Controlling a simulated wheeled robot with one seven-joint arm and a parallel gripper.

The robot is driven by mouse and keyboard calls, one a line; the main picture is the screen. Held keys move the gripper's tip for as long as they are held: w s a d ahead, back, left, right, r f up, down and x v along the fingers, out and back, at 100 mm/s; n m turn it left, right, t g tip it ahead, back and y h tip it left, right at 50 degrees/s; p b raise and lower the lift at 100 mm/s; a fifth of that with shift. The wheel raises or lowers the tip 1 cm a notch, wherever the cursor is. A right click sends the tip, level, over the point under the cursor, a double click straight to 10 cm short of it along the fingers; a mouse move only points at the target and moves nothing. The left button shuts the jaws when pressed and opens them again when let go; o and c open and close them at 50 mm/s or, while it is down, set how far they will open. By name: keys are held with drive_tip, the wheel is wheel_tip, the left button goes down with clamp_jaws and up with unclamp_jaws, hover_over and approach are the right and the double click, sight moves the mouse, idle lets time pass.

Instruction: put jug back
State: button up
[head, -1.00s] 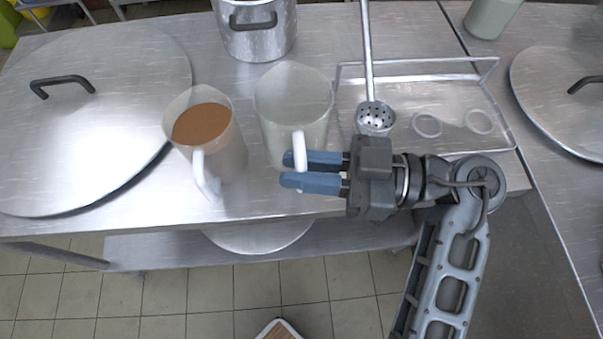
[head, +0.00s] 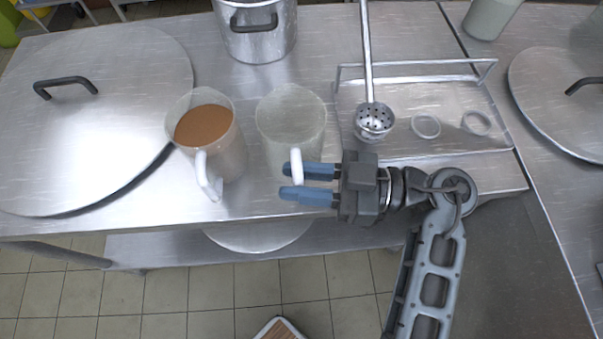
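A clear, empty-looking jug (head: 290,112) with a white handle (head: 297,168) is upright near the counter's front edge. My gripper (head: 292,182) comes from the right with its blue fingers at this handle, one behind it and one on its near side. I cannot tell whether the jug's base touches the counter. A second clear jug (head: 231,150), holding brown liquid, stands just left, its white handle toward me.
A wire-railed tray (head: 450,95) with a perforated ladle (head: 373,122) and two rings (head: 427,126) lies right of the jugs. A metal pot (head: 258,45) stands behind. A large round lid (head: 90,140) covers the left. The steel counter (head: 250,200) has a narrow clear front strip.

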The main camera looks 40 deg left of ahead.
drive_tip(key=shift+o, duration=1.4)
drive_tip(key=shift+f+b, duration=0.15)
drive_tip(key=shift+b, duration=0.6)
drive_tip(key=v, duration=0.7)
drive_tip(key=shift+w+d+r+b, duration=0.15)
drive_tip(key=shift+d+r+b, duration=0.2)
drive_tip(key=shift+d+r, duration=0.05)
drive_tip(key=shift+d, duration=0.1)
